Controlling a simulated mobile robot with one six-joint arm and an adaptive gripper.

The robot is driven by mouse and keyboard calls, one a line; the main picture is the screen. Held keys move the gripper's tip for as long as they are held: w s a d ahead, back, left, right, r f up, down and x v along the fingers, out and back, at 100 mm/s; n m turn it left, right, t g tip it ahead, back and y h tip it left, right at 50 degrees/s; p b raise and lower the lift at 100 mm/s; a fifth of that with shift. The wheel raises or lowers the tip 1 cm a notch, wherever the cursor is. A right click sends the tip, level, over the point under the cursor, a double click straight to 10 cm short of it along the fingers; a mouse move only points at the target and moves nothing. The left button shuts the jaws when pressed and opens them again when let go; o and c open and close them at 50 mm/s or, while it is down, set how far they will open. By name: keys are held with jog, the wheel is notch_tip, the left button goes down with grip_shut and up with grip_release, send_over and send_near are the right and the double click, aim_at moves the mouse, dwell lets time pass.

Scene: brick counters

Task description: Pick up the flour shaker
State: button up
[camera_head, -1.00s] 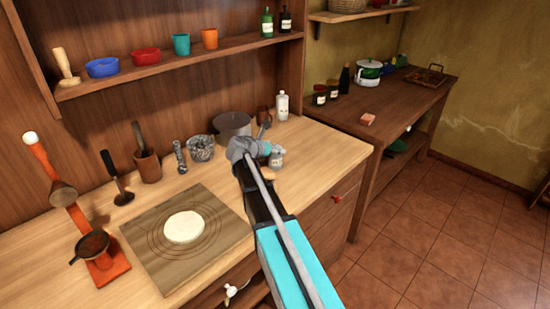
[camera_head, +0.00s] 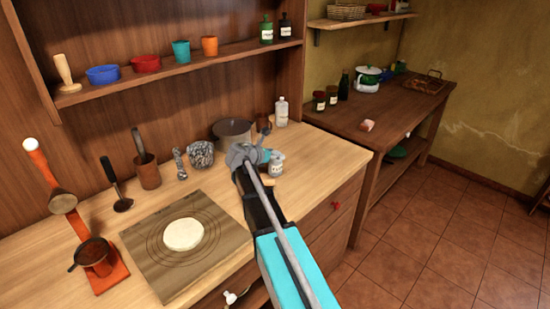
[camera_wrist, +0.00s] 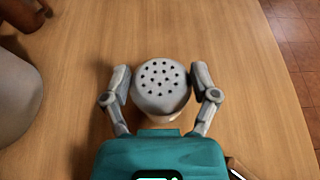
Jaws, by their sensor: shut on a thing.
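The flour shaker (camera_head: 276,164) is a small pale container with a label, near the right end of the wooden counter in the head view. In the wrist view, its grey domed lid (camera_wrist: 162,86) with several dark holes faces the camera. My gripper (camera_wrist: 162,92) is shut on the shaker, with one finger on each side of it. In the head view my gripper (camera_head: 264,156) and arm hide part of the shaker's left side. I cannot tell whether its base touches the counter.
A grey pot (camera_head: 232,133) and a white bottle (camera_head: 281,112) stand just behind. A pastry board (camera_head: 160,265) with flat dough (camera_head: 183,234) lies to the left. A darker side table (camera_head: 408,108) stands at the right. The counter's front edge is close to my arm.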

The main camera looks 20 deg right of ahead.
jog(key=shift+r, duration=0.15)
jog(key=shift+r+p, duration=0.95)
jog(key=shift+p, duration=0.1)
jog(key=s+a+r+p, duration=0.3)
jog(key=s+r+p, duration=0.2)
jog(key=s, duration=0.1)
jog(key=s+a+r+p, duration=0.2)
jog(key=s+r+p, duration=0.3)
jog(key=s, duration=0.2)
jog(key=shift+a+r+p, duration=0.4)
jog(key=shift+w, duration=0.1)
